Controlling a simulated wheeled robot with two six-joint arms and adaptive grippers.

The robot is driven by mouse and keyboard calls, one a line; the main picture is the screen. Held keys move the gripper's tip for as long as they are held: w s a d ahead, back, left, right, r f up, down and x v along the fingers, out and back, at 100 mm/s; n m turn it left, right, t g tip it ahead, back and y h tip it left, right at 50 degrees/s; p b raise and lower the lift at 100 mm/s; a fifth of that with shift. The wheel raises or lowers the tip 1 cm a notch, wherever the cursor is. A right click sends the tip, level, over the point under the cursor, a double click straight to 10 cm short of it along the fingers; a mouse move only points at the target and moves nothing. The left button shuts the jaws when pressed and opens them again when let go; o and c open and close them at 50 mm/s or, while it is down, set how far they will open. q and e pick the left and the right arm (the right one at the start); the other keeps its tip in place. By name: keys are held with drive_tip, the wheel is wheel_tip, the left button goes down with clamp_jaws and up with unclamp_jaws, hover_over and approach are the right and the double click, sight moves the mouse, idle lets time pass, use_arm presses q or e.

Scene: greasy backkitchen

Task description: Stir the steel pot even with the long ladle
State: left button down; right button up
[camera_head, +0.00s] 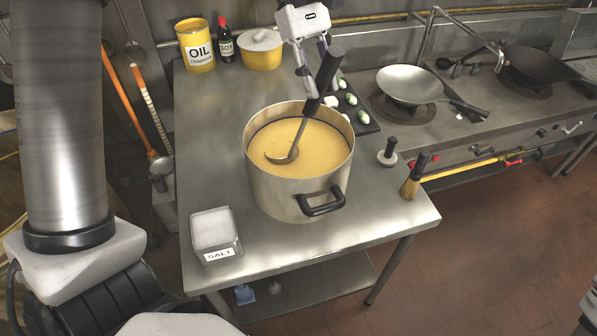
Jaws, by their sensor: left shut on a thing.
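The steel pot (300,200) stands on the steel table and holds smooth yellow-orange soup (318,150). The soup's colour looks uniform. The long ladle (303,128) leans in the pot, tilted, with its black handle up to the right. Its bowl (283,157) is at the soup's surface, left of the middle. My left gripper (317,88) comes down from the top above the pot's back rim and is shut on the ladle's black handle. My right gripper is not in view.
A salt box (215,230) is front left. An oil tin (195,45), soy bottle (224,45) and lidded yellow pot (262,50) stand behind. Woks (410,85) sit on the stove.

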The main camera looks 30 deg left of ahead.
use_arm(q)
drive_tip(key=shift+w+r, duration=0.1)
drive_tip(key=shift+r, duration=0.2)
wheel_tip(320, 180, up, 15)
drive_tip(key=shift+f+p, duration=0.15)
drive_tip(key=shift+p, duration=0.25)
